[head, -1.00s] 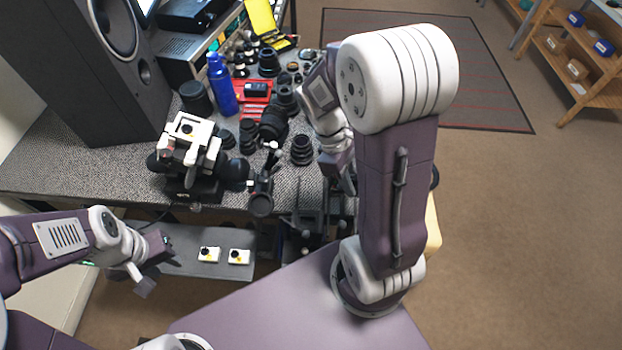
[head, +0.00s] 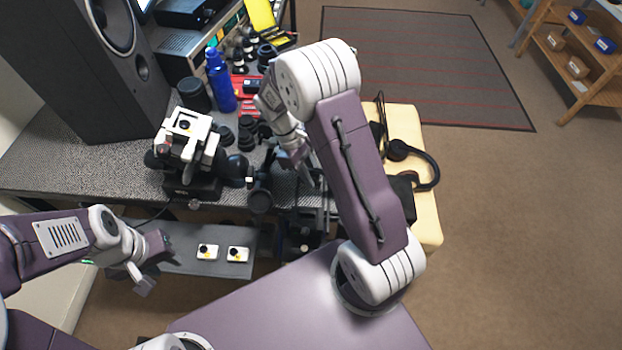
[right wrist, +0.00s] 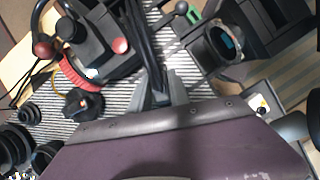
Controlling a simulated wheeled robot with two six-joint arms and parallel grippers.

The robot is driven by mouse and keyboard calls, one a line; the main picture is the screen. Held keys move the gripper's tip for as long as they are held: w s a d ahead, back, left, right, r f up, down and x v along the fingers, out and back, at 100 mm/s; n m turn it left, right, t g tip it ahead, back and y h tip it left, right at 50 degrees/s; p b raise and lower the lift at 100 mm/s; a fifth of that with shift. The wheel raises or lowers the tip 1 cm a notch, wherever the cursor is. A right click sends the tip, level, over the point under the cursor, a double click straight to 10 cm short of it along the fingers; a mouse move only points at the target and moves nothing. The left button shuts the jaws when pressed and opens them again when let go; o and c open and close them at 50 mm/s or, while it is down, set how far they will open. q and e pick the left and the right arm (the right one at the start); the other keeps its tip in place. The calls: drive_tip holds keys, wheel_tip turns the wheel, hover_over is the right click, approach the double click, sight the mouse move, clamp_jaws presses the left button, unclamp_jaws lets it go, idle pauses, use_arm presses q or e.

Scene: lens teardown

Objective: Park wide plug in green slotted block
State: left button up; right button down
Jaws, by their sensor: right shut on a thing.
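My right gripper (head: 308,180) is over the front edge of the bench in the head view. In the right wrist view its fingertips (right wrist: 165,92) are shut on a dark thing, apparently the wide plug, mostly hidden between them; its shape is unclear. A small green piece (right wrist: 192,17), likely part of the green slotted block, shows beyond and right of the fingers, apart from them. I cannot make the block out in the head view. My left gripper (head: 165,248) is at the lower left, above the low grey shelf; its jaws are too small to read.
A white-topped microscope-like device (head: 188,138), a blue bottle (head: 221,82) and dark lenses crowd the bench. A black ring-shaped part (right wrist: 222,42) stands close right of the green piece. A red coil (right wrist: 80,75) lies left. Headphones (head: 415,160) rest on a cream surface at right.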

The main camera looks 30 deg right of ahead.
wheel_tip(320, 180, down, 2)
drive_tip(key=shift+f, duration=0.1)
drive_tip(key=shift+f, duration=0.15)
drive_tip(key=c, duration=1.2)
unclamp_jaws()
drive_tip(key=shift+c, duration=0.2)
drive_tip(key=shift+r, duration=0.3)
drive_tip(key=p+v, duration=0.2)
drive_tip(key=v, duration=0.9)
drive_tip(key=shift+w+r, duration=0.2)
drive_tip(key=shift+r, duration=0.1)
